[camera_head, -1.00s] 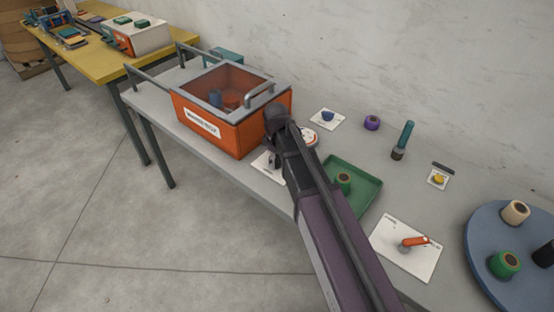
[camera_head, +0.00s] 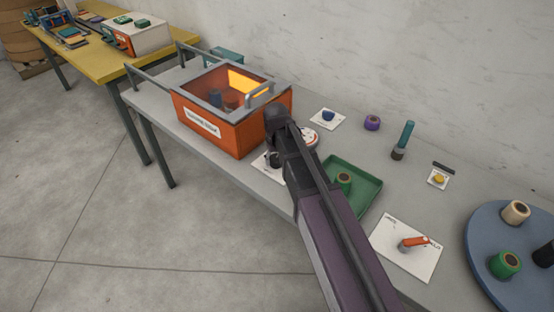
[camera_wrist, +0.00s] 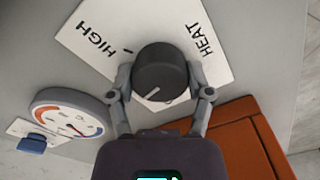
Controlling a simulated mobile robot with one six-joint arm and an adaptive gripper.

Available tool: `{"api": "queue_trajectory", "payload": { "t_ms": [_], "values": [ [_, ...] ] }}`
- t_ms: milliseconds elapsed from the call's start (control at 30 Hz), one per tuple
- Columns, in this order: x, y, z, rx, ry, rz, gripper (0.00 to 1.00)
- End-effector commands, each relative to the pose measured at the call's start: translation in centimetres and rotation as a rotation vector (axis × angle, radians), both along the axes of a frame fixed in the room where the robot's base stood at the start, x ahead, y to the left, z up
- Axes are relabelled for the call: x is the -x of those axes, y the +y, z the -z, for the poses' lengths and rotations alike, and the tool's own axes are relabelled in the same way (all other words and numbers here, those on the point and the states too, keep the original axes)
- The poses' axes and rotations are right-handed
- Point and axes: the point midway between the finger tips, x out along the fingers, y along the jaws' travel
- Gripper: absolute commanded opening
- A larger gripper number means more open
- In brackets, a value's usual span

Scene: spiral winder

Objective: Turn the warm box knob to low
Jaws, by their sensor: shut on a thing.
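The warm box (camera_head: 225,118) is an orange box with a grey-framed see-through lid; an orange-yellow glow shows inside. The dark round knob (camera_wrist: 160,72) sits on a white plate (camera_wrist: 95,30) marked HIGH and HEAT; no LOW mark is visible. The knob's white pointer line slants to the lower left in the wrist view. My gripper (camera_wrist: 161,80) is shut on the knob, one finger on each side. In the head view my arm covers most of the plate and knob.
A round gauge (camera_wrist: 68,113) stands beside the plate. A green tray (camera_head: 365,188) with a spool, a white plate with an orange lever (camera_head: 414,242) and a blue turntable (camera_head: 490,235) lie to the right. A yellow table (camera_head: 85,58) stands behind left.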

Motion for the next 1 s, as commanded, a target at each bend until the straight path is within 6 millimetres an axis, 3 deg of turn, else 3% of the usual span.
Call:
{"api": "queue_trajectory", "payload": {
  "t_ms": [400,867,900,1000],
  "values": [
    [0.33,0.02,0.05,0.0,0.007,0.202,0.19],
    [0.33,-0.01,0.05,0.0,0.007,0.22,0.18],
    [0.33,-0.01,0.05,0.0,0.007,0.219,0.72],
    [0.28,-0.02,0.05,0.001,0.006,0.219,1.0]
  ]
}}
